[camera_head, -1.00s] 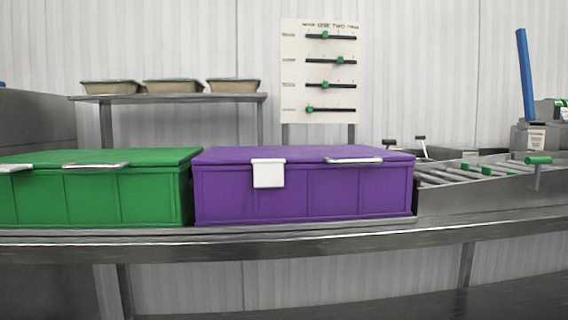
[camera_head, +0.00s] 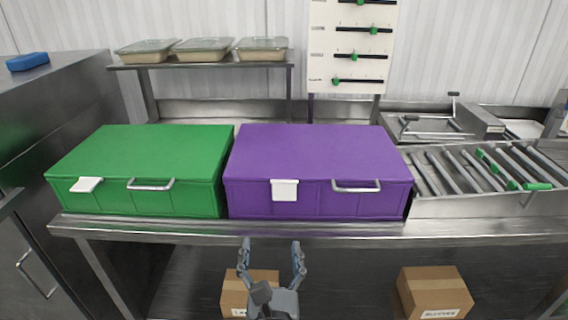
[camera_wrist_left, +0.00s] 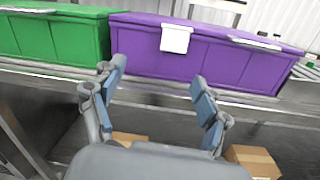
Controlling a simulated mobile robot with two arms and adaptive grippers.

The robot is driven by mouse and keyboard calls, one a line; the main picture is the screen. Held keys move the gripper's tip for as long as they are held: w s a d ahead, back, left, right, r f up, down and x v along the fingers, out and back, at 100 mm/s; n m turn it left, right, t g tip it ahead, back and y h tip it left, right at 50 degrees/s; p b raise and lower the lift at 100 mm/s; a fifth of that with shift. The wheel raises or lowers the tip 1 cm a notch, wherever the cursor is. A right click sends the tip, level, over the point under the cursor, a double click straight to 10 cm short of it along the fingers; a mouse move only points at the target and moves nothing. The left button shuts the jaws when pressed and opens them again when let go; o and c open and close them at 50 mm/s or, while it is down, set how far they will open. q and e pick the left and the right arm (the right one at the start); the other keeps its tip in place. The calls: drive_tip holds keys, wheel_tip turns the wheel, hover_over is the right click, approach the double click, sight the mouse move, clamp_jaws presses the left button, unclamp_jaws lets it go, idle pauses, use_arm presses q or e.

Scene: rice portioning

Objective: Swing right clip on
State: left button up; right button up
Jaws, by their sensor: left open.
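The purple box (camera_head: 315,200) stands shut on the metal counter. Its white clip (camera_head: 284,190) hangs down flat over the front, left of a metal handle (camera_head: 356,187); I cannot tell whether it is latched. The clip also shows in the left wrist view (camera_wrist_left: 175,40). The green box (camera_head: 150,203) stands to its left, lid down; its white clip (camera_head: 86,184) appears tilted outward. My left gripper (camera_head: 271,245) is open and empty, in front of and below the counter edge, roughly under the purple box's clip. My right gripper is not in view.
A roller conveyor (camera_head: 470,172) adjoins the counter on the right. Covered trays stand on a rear shelf (camera_head: 200,66). A board with green sliders (camera_head: 347,45) stands behind. Cardboard boxes (camera_head: 435,293) sit below the counter. A narrow strip of counter edge (camera_head: 320,228) is bare.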

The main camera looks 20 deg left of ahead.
sight(284, 194)
use_arm(q)
drive_tip(key=shift+n+h, duration=0.5)
drive_tip(key=shift+h, duration=0.2)
drive_tip(key=p+x, duration=0.1)
drive_tip(key=x, duration=0.3)
drive_tip(key=d+p+x, duration=0.1)
drive_tip(key=p+x, duration=0.1)
drive_tip(key=x, duration=0.3)
drive_tip(key=d+p+x, duration=0.1)
drive_tip(key=x, duration=0.3)
drive_tip(key=shift+w+a+r, duration=0.15)
drive_tip(key=shift+w+r, duration=0.2)
drive_tip(key=shift+w, duration=0.3)
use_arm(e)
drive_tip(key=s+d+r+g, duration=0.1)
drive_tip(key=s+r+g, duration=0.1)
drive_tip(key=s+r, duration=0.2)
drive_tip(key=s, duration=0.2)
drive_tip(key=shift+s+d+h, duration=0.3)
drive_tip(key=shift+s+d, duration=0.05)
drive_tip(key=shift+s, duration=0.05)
